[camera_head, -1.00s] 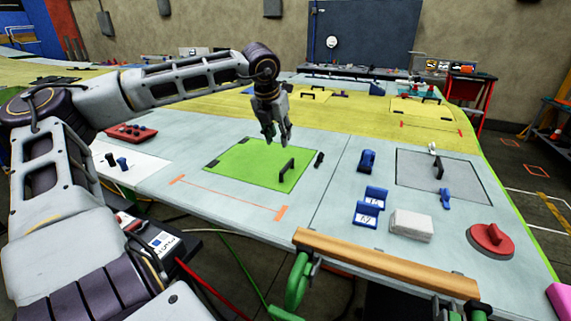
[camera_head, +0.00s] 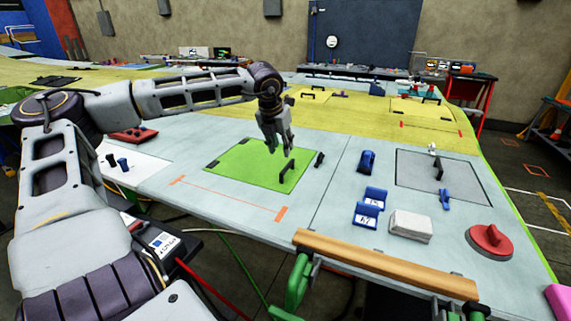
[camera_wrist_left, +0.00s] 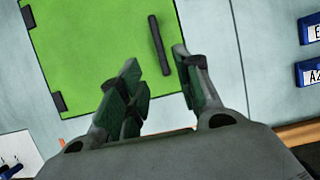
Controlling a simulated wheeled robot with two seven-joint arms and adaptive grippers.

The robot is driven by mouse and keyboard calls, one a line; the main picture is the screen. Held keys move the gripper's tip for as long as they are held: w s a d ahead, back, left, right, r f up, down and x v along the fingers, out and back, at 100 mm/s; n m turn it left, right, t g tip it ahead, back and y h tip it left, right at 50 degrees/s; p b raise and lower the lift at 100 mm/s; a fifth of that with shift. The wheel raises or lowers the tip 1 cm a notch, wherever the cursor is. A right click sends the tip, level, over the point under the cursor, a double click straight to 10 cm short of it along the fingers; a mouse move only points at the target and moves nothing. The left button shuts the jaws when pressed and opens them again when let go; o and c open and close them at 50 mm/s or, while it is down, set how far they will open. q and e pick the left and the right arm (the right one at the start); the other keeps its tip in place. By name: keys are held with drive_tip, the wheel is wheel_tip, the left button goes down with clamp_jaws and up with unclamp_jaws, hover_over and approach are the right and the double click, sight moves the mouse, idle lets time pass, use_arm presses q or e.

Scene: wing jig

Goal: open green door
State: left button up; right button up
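The green door (camera_head: 243,170) is a flat square panel lying in the light grey table surface, closed flush. Its black bar handle (camera_head: 287,171) stands near its right edge. Dark hinges sit along its left edge. My left gripper (camera_head: 280,149) points down above the door, just behind the handle. In the left wrist view the left gripper (camera_wrist_left: 160,85) has its fingers apart and empty. There the handle (camera_wrist_left: 159,46) lies beyond the fingertips, over the green door (camera_wrist_left: 95,50). My right gripper is not in view.
A small black latch (camera_head: 319,158) sits right of the door. Blue numbered blocks (camera_head: 370,206), a white stack (camera_head: 411,226), a red disc (camera_head: 489,240) and a grey panel (camera_head: 455,180) lie further right. A wooden bar (camera_head: 385,264) runs along the front edge.

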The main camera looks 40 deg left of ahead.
sight(286, 166)
use_arm(q)
drive_tip(key=shift+x, duration=2.2)
drive_tip(key=shift+p+x, duration=0.55)
drive_tip(key=shift+x, duration=2.05)
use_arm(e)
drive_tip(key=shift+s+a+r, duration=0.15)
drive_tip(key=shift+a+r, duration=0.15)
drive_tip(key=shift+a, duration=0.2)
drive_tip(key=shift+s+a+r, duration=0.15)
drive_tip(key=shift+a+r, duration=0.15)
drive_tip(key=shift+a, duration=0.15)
use_arm(q)
drive_tip(key=shift+c, duration=0.4)
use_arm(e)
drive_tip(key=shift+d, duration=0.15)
use_arm(q)
clamp_jaws()
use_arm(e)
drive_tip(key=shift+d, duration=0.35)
